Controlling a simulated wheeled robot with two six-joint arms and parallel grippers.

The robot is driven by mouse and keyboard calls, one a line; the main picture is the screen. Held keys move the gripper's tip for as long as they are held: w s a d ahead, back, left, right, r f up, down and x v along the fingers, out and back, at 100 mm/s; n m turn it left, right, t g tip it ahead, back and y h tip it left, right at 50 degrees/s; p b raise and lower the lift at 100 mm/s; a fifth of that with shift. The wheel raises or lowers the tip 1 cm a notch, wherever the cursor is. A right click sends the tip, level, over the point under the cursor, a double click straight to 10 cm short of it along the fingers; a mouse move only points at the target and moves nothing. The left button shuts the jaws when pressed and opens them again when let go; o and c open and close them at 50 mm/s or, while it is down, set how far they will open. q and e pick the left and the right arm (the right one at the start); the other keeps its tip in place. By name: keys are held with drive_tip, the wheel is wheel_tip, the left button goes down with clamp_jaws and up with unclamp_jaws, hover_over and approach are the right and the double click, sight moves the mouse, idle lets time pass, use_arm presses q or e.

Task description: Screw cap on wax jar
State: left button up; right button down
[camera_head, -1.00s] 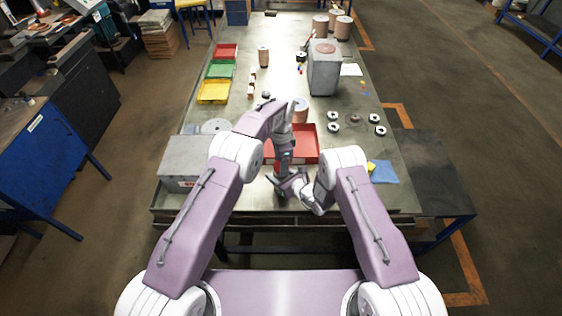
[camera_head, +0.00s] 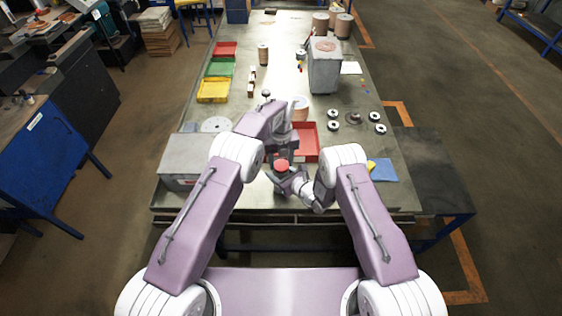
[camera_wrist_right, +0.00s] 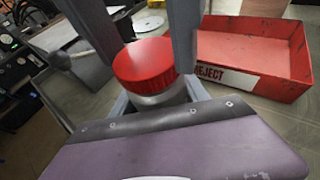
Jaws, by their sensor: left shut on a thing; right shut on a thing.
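The red ribbed cap (camera_wrist_right: 144,64) sits on the silvery-grey wax jar (camera_wrist_right: 160,95) in the right wrist view; how far it is threaded cannot be told. The red cap also shows from above in the head view (camera_head: 282,165). My left gripper (camera_head: 282,160) reaches down from above, its grey fingers on either side of the cap, shut on it. My right gripper (camera_head: 283,181) is low at the table's front and shut on the jar's body, which is mostly hidden in the head view. The jar looks upright.
The red reject tray (camera_head: 306,150) is just behind and right of the jar and also shows in the right wrist view (camera_wrist_right: 250,45). A grey box (camera_head: 187,157) stands left. Small dark-and-white discs (camera_head: 333,127) and a blue cloth (camera_head: 384,171) lie right.

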use_arm(q)
drive_tip(key=m, duration=0.4)
drive_tip(key=o, duration=1.3)
